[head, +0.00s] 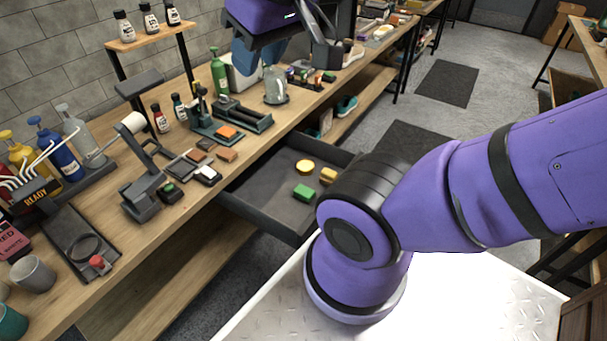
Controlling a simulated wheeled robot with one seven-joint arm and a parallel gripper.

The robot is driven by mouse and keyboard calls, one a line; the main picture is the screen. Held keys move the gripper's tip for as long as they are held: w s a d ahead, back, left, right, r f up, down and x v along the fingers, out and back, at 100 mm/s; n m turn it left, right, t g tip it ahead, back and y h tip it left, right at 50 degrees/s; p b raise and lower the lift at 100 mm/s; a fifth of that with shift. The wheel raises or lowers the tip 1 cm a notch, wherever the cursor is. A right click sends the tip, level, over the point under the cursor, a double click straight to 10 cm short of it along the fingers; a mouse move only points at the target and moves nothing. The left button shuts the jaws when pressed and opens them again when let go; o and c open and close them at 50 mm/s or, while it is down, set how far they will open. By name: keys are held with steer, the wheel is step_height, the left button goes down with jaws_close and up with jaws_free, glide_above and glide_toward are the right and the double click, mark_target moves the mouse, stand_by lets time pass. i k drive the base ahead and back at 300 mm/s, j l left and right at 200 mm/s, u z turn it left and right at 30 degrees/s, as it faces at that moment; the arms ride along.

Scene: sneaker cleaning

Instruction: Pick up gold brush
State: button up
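My gripper (278,42) shows at the top edge of the head view, over the far part of the workbench. It is cut off and partly hidden by its own purple body, so its fingers are unclear and I cannot tell whether it is open or holds anything. I cannot pick out a gold brush for certain. My gripper is beyond and above the drawer.
The drawer sticks out from the bench front. Open grey floor (480,105) lies at the upper right.

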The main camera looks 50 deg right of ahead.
mark_target(328, 177)
steer(key=z, duration=1.2)
